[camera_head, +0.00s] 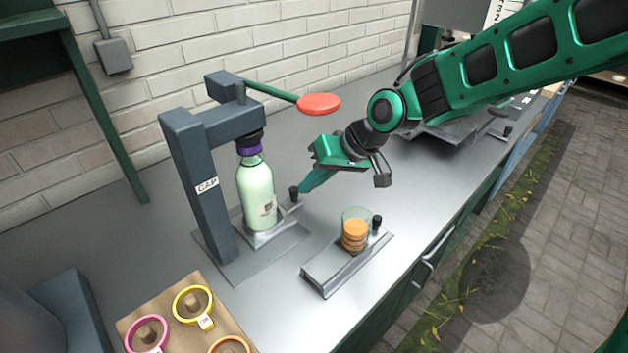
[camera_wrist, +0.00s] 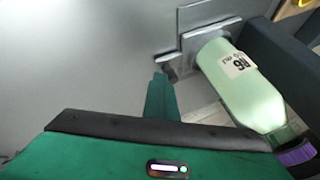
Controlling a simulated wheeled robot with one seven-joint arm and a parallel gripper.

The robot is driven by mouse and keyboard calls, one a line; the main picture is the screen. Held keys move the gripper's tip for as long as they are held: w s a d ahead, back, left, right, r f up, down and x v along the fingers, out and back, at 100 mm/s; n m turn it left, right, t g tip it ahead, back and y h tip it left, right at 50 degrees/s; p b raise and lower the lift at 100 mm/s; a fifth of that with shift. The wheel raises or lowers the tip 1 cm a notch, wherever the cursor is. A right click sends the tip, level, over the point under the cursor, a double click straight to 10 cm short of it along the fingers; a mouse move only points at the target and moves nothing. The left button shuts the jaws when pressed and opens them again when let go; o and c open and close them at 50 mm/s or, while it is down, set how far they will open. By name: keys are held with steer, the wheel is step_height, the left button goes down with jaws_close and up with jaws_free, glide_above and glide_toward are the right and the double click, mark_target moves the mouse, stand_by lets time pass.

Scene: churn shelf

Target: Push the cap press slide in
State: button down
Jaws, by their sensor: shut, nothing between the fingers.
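The cap press (camera_head: 195,180) is a blue-grey frame labelled CAP, with a green lever ending in a red knob (camera_head: 319,104). A pale green bottle (camera_head: 257,195) with a purple top stands upright on the press's metal slide (camera_head: 277,233), its top close under the press head. The slide's small black handle (camera_head: 294,193) is on its right side. My gripper (camera_head: 304,189) is shut and empty, its fingertips right beside this handle. In the wrist view, the fingertips (camera_wrist: 160,80) are close to the handle (camera_wrist: 165,68); I cannot tell whether they touch. The bottle (camera_wrist: 240,85) lies to their right.
A second metal slide (camera_head: 340,268) with a glass of orange discs (camera_head: 354,234) and a black knob stands in front. A wooden board (camera_head: 190,290) with coloured rings is at lower left.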

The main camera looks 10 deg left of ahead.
steer(key=shift+s+a, duration=0.15)
steer(key=shift+s, duration=0.1)
